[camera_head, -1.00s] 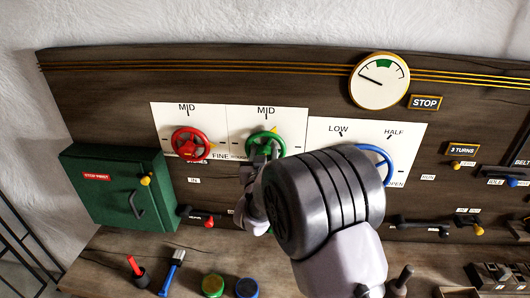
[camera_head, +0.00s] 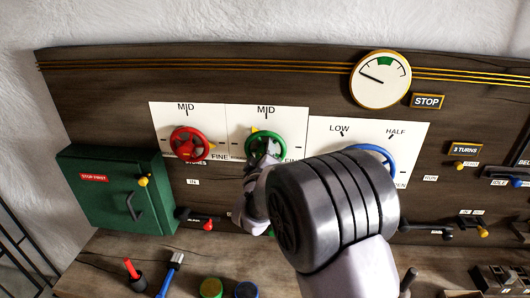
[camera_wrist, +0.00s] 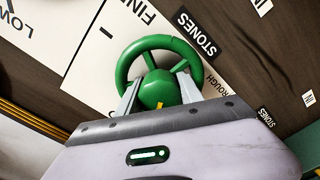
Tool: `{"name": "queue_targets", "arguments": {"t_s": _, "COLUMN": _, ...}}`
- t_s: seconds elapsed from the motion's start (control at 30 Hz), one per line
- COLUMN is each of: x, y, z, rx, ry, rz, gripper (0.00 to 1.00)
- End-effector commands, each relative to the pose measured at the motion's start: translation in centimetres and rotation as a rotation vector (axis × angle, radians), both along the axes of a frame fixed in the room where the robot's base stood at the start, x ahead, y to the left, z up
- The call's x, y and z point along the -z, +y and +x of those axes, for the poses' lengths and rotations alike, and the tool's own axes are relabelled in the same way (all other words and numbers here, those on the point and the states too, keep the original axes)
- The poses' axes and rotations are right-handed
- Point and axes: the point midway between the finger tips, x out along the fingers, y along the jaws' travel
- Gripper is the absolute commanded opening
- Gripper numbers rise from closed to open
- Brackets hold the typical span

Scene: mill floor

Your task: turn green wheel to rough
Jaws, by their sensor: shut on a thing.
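The green wheel (camera_head: 282,143) is mounted on the middle white plate, below its MID label (camera_head: 266,110). Its yellow mark (camera_head: 254,130) is at the upper left of the rim, left of MID. My gripper (camera_head: 264,157) reaches it from below and is shut on it. In the wrist view the green wheel (camera_wrist: 128,62) shows close up, with my gripper's fingers (camera_wrist: 158,88) on either side of its hub. The ROUGH label (camera_wrist: 230,92) shows beside the wheel there. My arm hides part of the plate's lower edge in the head view.
A red wheel (camera_head: 175,141) is close on the left, and a blue wheel (camera_head: 390,162) is on the right, partly behind my arm. A green box (camera_head: 100,205), levers and a gauge (camera_head: 381,93) surround them. Brushes and pots stand on the bench below.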

Motion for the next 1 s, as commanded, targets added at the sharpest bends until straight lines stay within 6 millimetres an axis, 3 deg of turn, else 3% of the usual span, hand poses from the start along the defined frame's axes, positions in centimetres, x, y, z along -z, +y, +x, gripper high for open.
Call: {"name": "queue_targets", "arguments": {"t_s": 1.0, "x": -0.14, "y": 0.05, "z": 0.0, "rx": -0.001, "ry": 0.03, "rz": -0.909, "gripper": 0.03}}
